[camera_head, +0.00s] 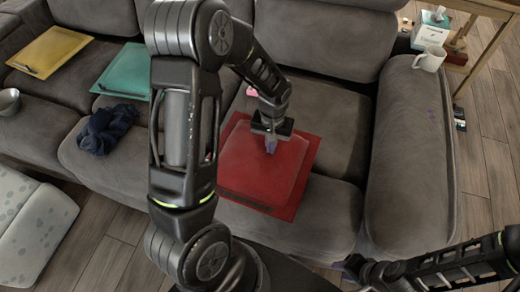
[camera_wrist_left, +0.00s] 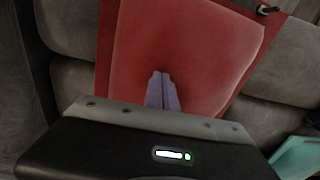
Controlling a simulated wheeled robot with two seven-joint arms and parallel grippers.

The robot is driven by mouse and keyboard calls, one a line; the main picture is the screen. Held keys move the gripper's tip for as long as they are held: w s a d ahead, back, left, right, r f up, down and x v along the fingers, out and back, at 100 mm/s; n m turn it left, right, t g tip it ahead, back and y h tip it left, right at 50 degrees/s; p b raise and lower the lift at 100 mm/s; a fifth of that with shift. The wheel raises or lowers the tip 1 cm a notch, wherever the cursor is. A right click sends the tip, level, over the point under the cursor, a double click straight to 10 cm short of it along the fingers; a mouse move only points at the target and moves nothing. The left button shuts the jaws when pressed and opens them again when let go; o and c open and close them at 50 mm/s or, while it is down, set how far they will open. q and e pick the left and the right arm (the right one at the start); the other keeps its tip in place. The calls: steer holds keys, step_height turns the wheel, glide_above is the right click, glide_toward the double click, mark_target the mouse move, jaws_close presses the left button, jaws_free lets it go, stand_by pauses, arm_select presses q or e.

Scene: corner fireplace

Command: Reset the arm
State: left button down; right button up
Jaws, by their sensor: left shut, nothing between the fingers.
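My left gripper (camera_head: 271,147) hangs over the red square tray-like board (camera_head: 245,170) on the sofa seat. Its purple fingers are together and empty in the left wrist view (camera_wrist_left: 162,92), with the red board (camera_wrist_left: 205,50) behind them. I cannot tell whether the fingertips touch the board. My left arm is bent and stretches forward across the middle of the head view. My right gripper (camera_head: 345,268) is low at the bottom right of the head view, partly visible, and its jaw state is unclear.
The grey sofa (camera_head: 325,105) fills most of the view. A teal board (camera_head: 125,70), a yellow board (camera_head: 50,52), a dark blue cloth (camera_head: 106,128) and a bowl (camera_head: 9,101) lie to the left. A white mug (camera_head: 430,59) stands on the right armrest.

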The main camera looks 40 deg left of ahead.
arm_select(q)
steer(key=shift+w, duration=0.1)
stand_by(0.5)
